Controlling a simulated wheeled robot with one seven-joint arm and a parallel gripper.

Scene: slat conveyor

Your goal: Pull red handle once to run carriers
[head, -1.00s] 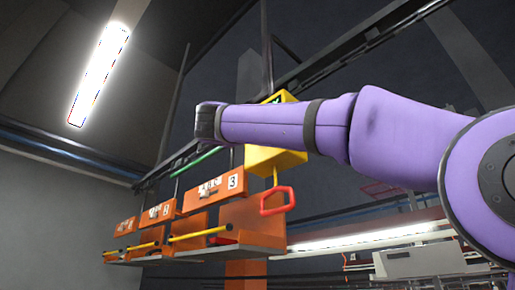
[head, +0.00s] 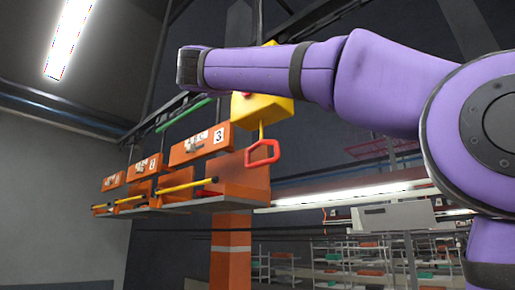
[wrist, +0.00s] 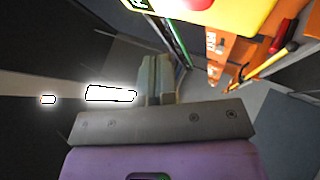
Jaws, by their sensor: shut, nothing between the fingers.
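The red handle (head: 278,150) is a hexagonal loop hanging on a short yellow rod under a yellow box (head: 270,112) in the head view. My purple arm crosses above and in front of the box, with its dark end left of it. My gripper cannot be made out in the head view. In the wrist view my gripper (wrist: 157,75) is shut and empty. The yellow box (wrist: 238,12) is at the top of that view, beyond the fingers and to the right. The red handle is not seen there. The orange carriers (head: 185,155) hang in a row left of the handle.
Each nearer carrier has a yellow bar (head: 190,184) with a dark tip. A green bar (head: 185,114) and dark overhead rails run above them. An orange post (head: 231,262) stands below. Shelves with boxes (head: 330,268) are behind at lower right. Open air surrounds the handle.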

